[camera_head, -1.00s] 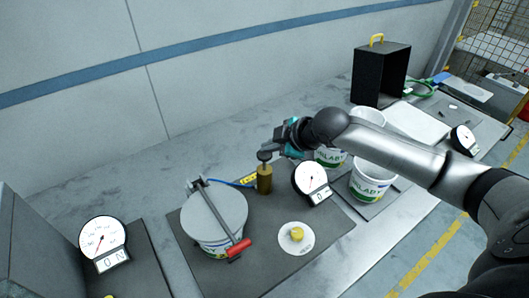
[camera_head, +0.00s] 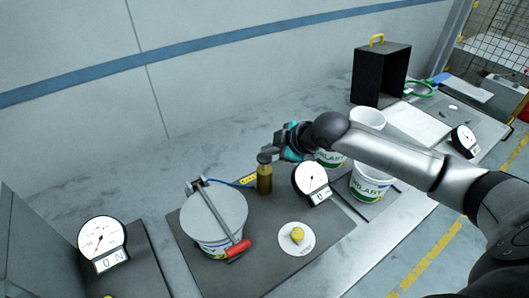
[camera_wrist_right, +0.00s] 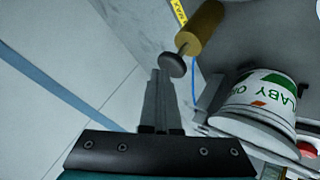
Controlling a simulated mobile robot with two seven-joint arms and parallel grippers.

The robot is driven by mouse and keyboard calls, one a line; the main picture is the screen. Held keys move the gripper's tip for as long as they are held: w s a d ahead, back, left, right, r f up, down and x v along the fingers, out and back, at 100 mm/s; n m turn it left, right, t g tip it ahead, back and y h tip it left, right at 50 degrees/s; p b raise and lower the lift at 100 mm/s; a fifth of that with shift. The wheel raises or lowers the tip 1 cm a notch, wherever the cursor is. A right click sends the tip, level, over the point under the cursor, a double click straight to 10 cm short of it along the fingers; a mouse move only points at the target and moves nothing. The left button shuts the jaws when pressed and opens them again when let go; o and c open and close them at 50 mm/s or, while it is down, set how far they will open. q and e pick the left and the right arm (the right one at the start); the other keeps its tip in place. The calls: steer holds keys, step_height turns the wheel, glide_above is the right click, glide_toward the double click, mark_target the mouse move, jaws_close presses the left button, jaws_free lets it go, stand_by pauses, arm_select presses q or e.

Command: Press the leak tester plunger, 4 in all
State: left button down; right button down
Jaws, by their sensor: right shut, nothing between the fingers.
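The leak tester plunger is a brass cylinder (camera_head: 264,181) standing on the dark mat, with a dark round knob on top. In the right wrist view the brass body (camera_wrist_right: 203,28) and the knob (camera_wrist_right: 172,65) show at the top, with a short stem between them. My right gripper (camera_head: 268,155) is shut and empty, its fingertips at the knob. In the wrist view the fingertips (camera_wrist_right: 163,74) lie right beside the knob; I cannot tell whether they touch it. My left gripper is not in view.
A lidded white bucket (camera_head: 214,218) with a red-handled clamp (camera_head: 237,249) stands left of the plunger. A dial gauge (camera_head: 310,180) and a white disc with a yellow knob (camera_head: 297,235) are to the right. Labelled buckets (camera_head: 371,182) stand behind, below my arm.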

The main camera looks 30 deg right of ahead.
mark_target(268, 158)
steer(key=shift+s+f+b, duration=0.15)
steer(key=shift+f+b, duration=0.25)
steer(key=shift+f, duration=0.8)
stand_by(0.5)
steer(key=shift+r, duration=0.1)
steer(key=shift+r+p, duration=2.35)
steer(key=shift+p, duration=0.3)
step_height(268, 158, up, 5)
steer(key=p, duration=0.5)
steer(key=shift+a, duration=0.1)
stand_by(1.2)
